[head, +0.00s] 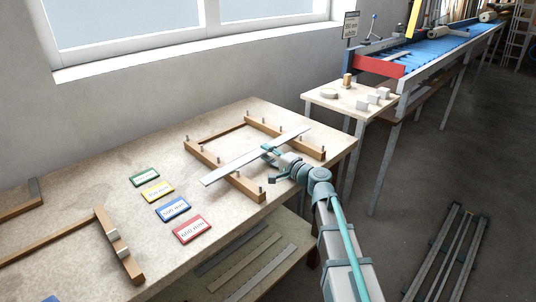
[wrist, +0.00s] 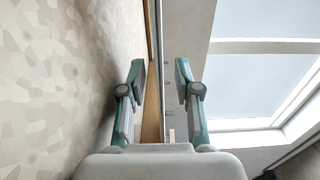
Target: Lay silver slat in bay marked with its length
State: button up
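The silver slat (head: 235,168) is long and thin. In the head view it lies across, or just above, the two pegged wooden bars of a rack (head: 240,186), its left end overhanging the nearer bar. My gripper (head: 268,151) is at the slat's middle-right part. In the wrist view my gripper (wrist: 160,80) has its two fingers apart, with a thin edge-on strip between them and gaps on both sides. Green (head: 145,177), yellow (head: 157,191), blue (head: 173,209) and red (head: 191,229) cards lie in a row on the bench; the red one reads 600 mm.
Another wooden frame (head: 118,245) with light blocks stands at the bench's front left. Several strips lie on the lower shelf (head: 245,265). A small side table (head: 340,104) with blocks stands behind right. The bench (head: 110,205) is clear around the cards.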

jog(key=shift+r+p, duration=0.4)
jog(key=shift+p, duration=0.1)
jog(key=b+v, duration=0.1)
jog(key=v, duration=1.1)
jog(key=shift+f, duration=0.15)
